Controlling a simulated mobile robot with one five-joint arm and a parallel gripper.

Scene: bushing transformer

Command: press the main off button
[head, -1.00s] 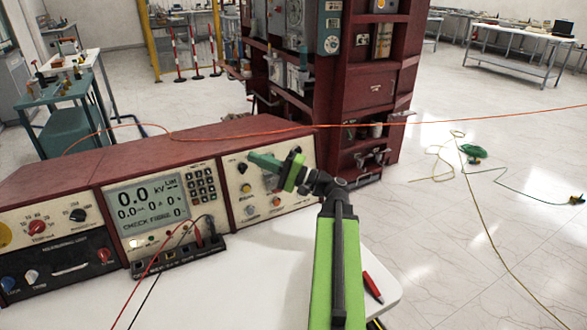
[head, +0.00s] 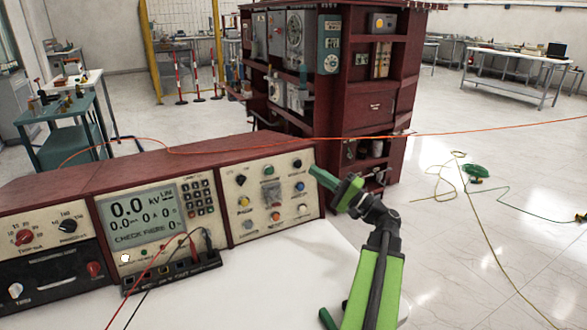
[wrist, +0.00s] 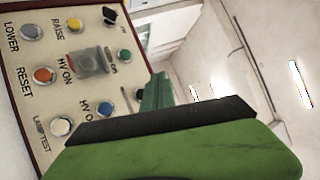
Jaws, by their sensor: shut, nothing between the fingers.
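The control panel (head: 257,212) with several round buttons is at the right end of the console; it also shows in the wrist view (wrist: 30,105). No label reading "main off" is legible. A black button (head: 297,163) is at the panel's upper right, with a blue button (head: 300,186) below it. A green button (head: 268,170) is at the top middle; it also shows in the wrist view (wrist: 124,56). My gripper (head: 318,174) is shut and empty, just right of the panel's upper right edge. In the wrist view my gripper (wrist: 157,88) hides the panel's lower right part.
The console's meter display (head: 143,213) and sockets with red and black leads (head: 185,264) are left of the panel. The white tabletop (head: 270,285) in front is clear. A dark red cabinet (head: 375,110) stands behind.

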